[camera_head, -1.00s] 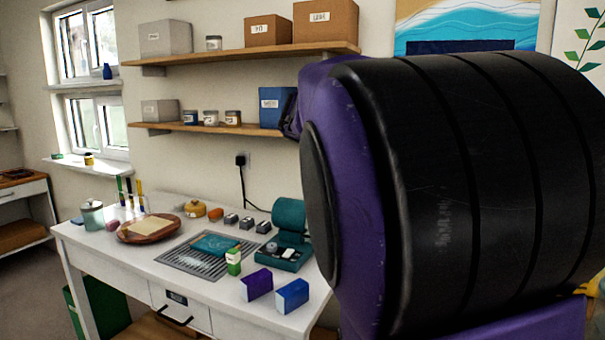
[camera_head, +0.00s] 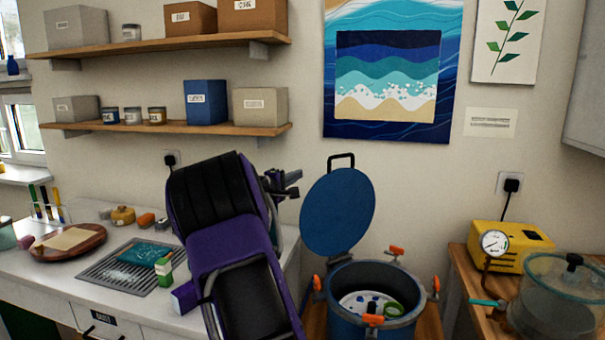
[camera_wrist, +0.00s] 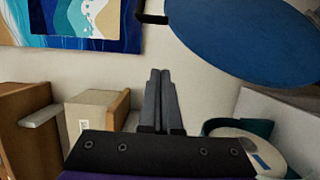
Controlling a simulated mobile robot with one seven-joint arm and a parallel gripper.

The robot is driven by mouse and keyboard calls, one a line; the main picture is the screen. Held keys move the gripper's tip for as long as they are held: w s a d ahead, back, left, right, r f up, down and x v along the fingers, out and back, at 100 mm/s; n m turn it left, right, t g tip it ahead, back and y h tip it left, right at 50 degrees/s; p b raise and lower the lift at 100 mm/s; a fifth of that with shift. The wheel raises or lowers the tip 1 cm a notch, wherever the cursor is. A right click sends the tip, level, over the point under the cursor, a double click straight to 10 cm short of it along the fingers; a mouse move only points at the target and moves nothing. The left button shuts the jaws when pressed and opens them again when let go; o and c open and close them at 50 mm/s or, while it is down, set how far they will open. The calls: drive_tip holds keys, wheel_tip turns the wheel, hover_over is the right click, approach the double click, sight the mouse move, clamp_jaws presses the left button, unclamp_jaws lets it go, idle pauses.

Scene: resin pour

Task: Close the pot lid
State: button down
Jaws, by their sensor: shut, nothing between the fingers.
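The blue pot (camera_head: 370,300) stands at the lower right of the head view with its mouth open. Its round blue lid (camera_head: 338,212) stands raised behind it on the left, tilted up, with a black handle (camera_head: 341,160) on its upper edge. Orange clamps (camera_head: 433,286) sit around the pot rim. Small items lie inside on a white surface. My gripper (camera_head: 290,182) is left of the lid, apart from it. In the wrist view my gripper (camera_wrist: 160,82) has its fingers together and empty, with the lid (camera_wrist: 245,40) above and to the right.
A yellow pump with a gauge (camera_head: 510,240) and a clear vessel (camera_head: 555,295) stand on a wooden table at right. The white worktable (camera_head: 50,272) at left holds a drain mat and a wooden tray (camera_head: 85,246). Shelves (camera_head: 180,128) with boxes hang above my arm.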

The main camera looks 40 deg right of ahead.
drive_tip(key=shift+s+d+p, duration=0.2)
drive_tip(key=shift+d+p, duration=0.3)
drive_tip(key=shift+d, duration=1.6)
drive_tip(key=shift+s+d+p, duration=0.15)
drive_tip(key=shift+d+p, duration=0.3)
drive_tip(key=shift+d, duration=1.65)
drive_tip(key=shift+s, duration=0.1)
